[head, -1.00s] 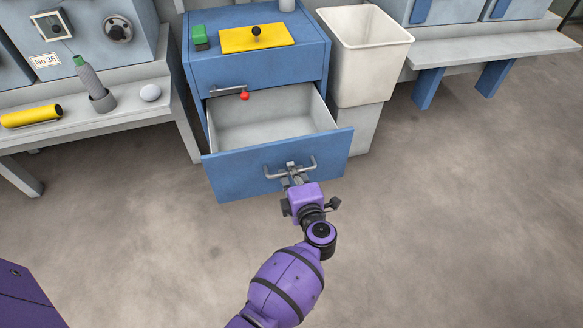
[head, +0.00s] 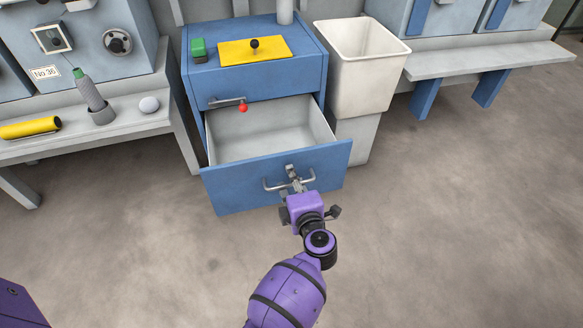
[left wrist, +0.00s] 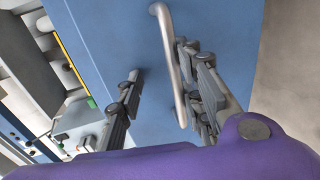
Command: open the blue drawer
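The blue drawer (head: 225,193) is pulled well out of the blue cabinet (head: 290,75), and its pale, empty inside shows in the head view. A grey bar handle (head: 274,188) is on its front. It also shows in the left wrist view as a light bar (left wrist: 167,40). My left gripper (head: 292,177) is at this handle. In the left wrist view my left gripper (left wrist: 165,85) has its fingers apart, with the bar between them and close to the right-hand finger. Whether that finger touches the bar I cannot tell. My right gripper is not in view.
A lever with a red ball (head: 243,107) hangs over the drawer opening. A white bin (head: 365,75) stands right of the cabinet. The floor in front is clear.

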